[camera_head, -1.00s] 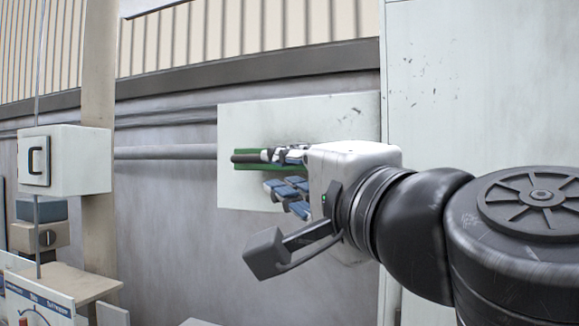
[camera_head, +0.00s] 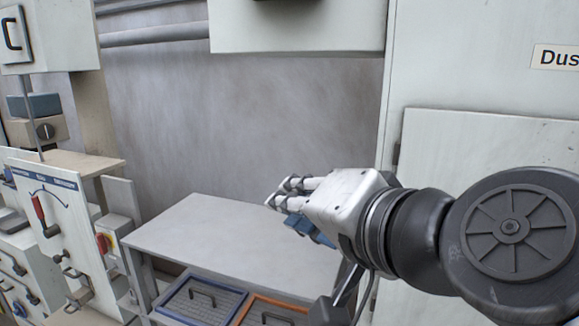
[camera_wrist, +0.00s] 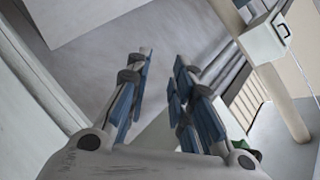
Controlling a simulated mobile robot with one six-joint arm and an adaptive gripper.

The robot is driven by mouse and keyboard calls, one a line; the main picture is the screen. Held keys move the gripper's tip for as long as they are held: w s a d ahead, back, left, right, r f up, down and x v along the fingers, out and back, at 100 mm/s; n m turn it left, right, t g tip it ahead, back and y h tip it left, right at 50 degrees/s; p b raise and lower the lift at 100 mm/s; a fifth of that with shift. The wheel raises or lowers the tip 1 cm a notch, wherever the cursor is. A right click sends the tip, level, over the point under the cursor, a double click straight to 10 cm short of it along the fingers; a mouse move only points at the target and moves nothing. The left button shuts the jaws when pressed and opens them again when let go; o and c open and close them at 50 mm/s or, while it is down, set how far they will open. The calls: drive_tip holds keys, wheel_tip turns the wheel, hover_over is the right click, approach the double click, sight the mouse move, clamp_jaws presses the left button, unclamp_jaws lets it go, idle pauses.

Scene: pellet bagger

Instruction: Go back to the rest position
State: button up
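My gripper (camera_head: 280,195) is pale with dark joints and blue finger pads. In the head view it points left, in front of the grey wall and above the back part of a grey table (camera_head: 190,235). In the wrist view its two fingers (camera_wrist: 163,62) stand apart with nothing between them. The gripper touches nothing that I can see. No object of the task shows apart from my own arm.
A white panel (camera_head: 300,35) hangs above the gripper. A tall white cabinet (camera_head: 480,75) stands right. A control panel with a red-handled lever (camera_head: 38,208) stands left. A blue-rimmed tray (camera_head: 165,305) and an orange-rimmed tray (camera_head: 245,308) lie below the tabletop.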

drive_tip(key=s+d+f+n+g+h+b, duration=0.1)
drive_tip(key=s+d+f+b, duration=0.3)
drive_tip(key=f, duration=1)
drive_tip(key=s+d+f+n+g+h+b, duration=0.2)
drive_tip(key=s+d+f+g+h+b, duration=0.1)
drive_tip(key=f, duration=1.1)
drive_tip(key=s+d+f+n+g+h+b, duration=0.2)
drive_tip(key=s+d+f+g+b, duration=0.2)
drive_tip(key=f, duration=1)
drive_tip(key=s+d+b, duration=0.2)
drive_tip(key=b, duration=0.1)
drive_tip(key=shift+s+f+h+b, duration=0.3)
drive_tip(key=shift+f+h+b, duration=0.05)
drive_tip(key=shift+h+b, duration=0.05)
drive_tip(key=shift+d, duration=0.15)
